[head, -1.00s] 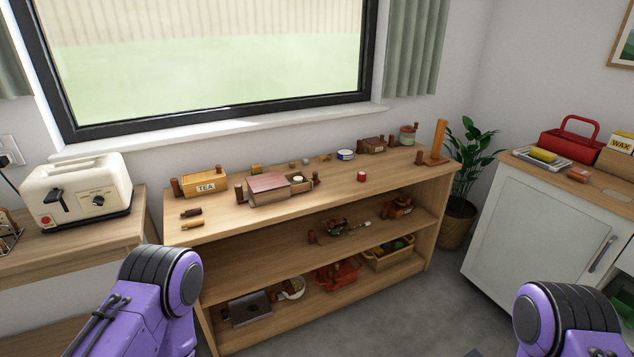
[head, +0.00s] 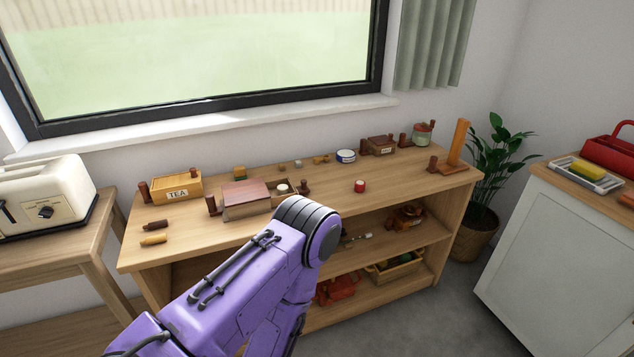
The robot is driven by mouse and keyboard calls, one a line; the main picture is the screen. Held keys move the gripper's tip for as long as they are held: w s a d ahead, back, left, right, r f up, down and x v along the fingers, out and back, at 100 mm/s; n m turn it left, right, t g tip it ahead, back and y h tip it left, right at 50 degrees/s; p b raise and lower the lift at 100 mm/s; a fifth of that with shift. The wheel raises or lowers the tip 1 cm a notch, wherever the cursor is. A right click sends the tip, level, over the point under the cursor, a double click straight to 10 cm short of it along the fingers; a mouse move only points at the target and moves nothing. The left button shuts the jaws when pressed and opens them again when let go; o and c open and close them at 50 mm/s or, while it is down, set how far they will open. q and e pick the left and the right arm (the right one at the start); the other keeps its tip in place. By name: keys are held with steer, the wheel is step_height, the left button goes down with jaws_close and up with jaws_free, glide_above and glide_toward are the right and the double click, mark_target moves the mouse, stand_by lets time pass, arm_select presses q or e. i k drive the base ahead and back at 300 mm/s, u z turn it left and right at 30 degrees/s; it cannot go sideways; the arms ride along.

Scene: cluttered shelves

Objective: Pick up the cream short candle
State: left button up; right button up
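A small cream round piece (head: 282,188), which looks like the short candle, sits in the open right part of a wooden box (head: 246,212) on the shelf unit's top. The box's reddish-brown lid (head: 246,194) covers its left part. My purple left arm rises from the bottom and bends just in front of the box, with its forearm pointing down. Neither gripper shows in the head view. My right arm is out of view.
The shelf top (head: 330,205) also holds a TEA box (head: 178,191), a red candle-like piece (head: 360,186), a blue-and-white tin (head: 346,156) and an upright orange block (head: 458,143). My arm hides much of the lower shelves. A toaster (head: 45,197) stands left.

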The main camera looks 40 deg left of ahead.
mark_target(283, 189)
steer(key=u, duration=0.35)
steer(key=i, duration=0.75)
steer(key=u, duration=0.5)
